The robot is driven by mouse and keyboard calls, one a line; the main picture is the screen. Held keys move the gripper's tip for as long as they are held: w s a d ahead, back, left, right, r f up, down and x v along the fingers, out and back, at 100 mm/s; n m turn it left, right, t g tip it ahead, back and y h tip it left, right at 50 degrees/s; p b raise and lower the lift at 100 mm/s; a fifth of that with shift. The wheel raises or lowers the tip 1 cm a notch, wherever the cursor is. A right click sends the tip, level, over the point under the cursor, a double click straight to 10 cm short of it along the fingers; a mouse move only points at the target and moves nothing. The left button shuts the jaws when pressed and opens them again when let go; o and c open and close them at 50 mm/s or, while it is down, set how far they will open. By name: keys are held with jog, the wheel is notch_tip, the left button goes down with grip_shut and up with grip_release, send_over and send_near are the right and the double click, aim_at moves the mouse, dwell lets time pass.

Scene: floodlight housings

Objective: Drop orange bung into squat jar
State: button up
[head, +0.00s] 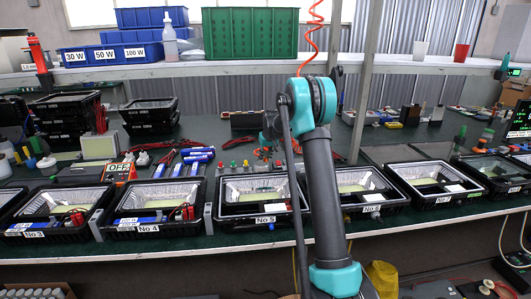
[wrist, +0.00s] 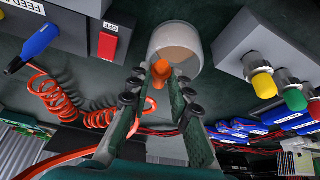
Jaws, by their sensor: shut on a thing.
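In the wrist view, my gripper (wrist: 159,88) is shut on the orange bung (wrist: 161,71), a small piece held between the fingertips. A squat whitish jar (wrist: 158,46) with a round beige inside is just beyond the fingertips. The bung overlaps the jar's lower edge in the picture; I cannot tell its height over the jar or whether they touch. In the head view my own arm hides the gripper, and I cannot make out the bung or jar there.
In the wrist view, a red OFF switch (wrist: 112,40) and orange coiled cable (wrist: 55,98) lie left. A grey box with yellow, green and red knobs (wrist: 263,84) stands right, near several blue tubes (wrist: 235,127). Black housings (head: 253,222) line the bench front in the head view.

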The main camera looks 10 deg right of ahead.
jog(key=shift+f, duration=0.6)
jog(key=o, duration=0.9)
jog(key=shift+r, duration=0.1)
jog(key=v, duration=1.1)
jog(key=shift+r, duration=0.4)
jog(key=shift+s+d, duration=0.1)
jog(key=shift+s, duration=0.05)
